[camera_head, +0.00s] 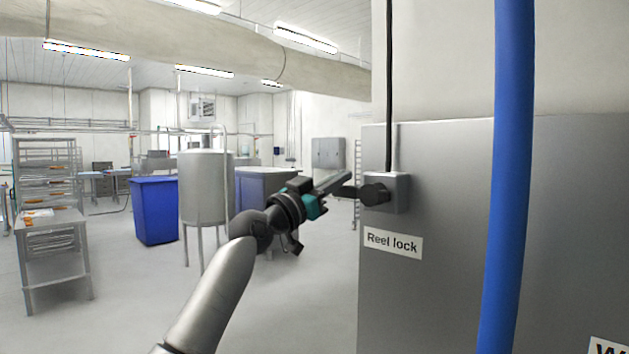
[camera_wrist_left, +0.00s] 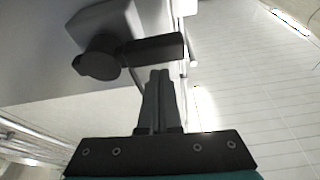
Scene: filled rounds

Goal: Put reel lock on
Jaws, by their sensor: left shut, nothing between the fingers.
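The reel lock is a grey box (camera_head: 398,192) with a black rotary handle (camera_head: 374,194), mounted on a steel cabinet above a label reading "Reel lock" (camera_head: 393,243). The handle's lever points left in the head view. In the left wrist view the black knob and lever (camera_wrist_left: 152,49) show above my fingers. My left gripper (camera_head: 346,178) is shut and empty, its tips close to the lever's end. I cannot tell whether they touch it. My right gripper is not in view.
A blue hose (camera_head: 508,170) hangs in front of the steel cabinet (camera_head: 440,300) at right. A steel tank (camera_head: 205,190), a blue bin (camera_head: 154,210) and a metal table (camera_head: 55,230) stand further back at left. The floor between is clear.

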